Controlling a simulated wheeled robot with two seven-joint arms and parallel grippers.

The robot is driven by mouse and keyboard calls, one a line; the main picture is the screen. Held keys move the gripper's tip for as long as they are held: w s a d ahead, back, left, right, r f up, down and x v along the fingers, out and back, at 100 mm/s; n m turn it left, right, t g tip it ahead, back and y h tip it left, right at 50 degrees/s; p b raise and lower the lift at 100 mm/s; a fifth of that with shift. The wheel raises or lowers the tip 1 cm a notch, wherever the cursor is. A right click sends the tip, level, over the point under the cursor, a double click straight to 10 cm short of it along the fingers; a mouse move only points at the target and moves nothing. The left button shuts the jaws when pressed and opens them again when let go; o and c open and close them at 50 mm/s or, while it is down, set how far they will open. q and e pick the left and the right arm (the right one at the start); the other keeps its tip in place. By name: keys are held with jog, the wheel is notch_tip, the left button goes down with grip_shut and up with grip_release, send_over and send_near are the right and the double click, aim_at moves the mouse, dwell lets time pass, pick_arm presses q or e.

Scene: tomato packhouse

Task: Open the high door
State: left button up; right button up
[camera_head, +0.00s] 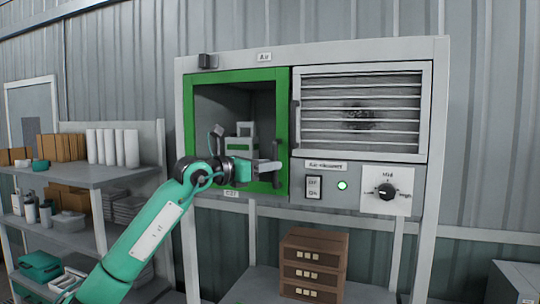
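The cabinet (440,120) has a green-framed door (235,76) on its upper left, with a dark see-through panel; it looks shut. A dark upright handle (278,178) is on the door's right side. My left gripper (272,166) is in front of the door's lower right, with its grey tip at the handle. I cannot tell whether it touches the handle or how far its fingers are apart. A green and white shape (242,136) shows just above the wrist; I cannot tell whether it is behind the panel. My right gripper is not in view.
Right of the door is a louvred panel (360,103) with its own dark handle (295,121). Below it are a switch (314,187), a lit green lamp (342,185) and a knob (386,191). Brown drawers (313,262) stand underneath. A loaded shelf rack (90,177) is at left.

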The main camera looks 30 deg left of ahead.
pick_arm(q)
jog(key=shift+w+d, duration=0.3)
jog(key=shift+w, duration=0.35)
jog(key=shift+c, duration=0.3)
grip_shut()
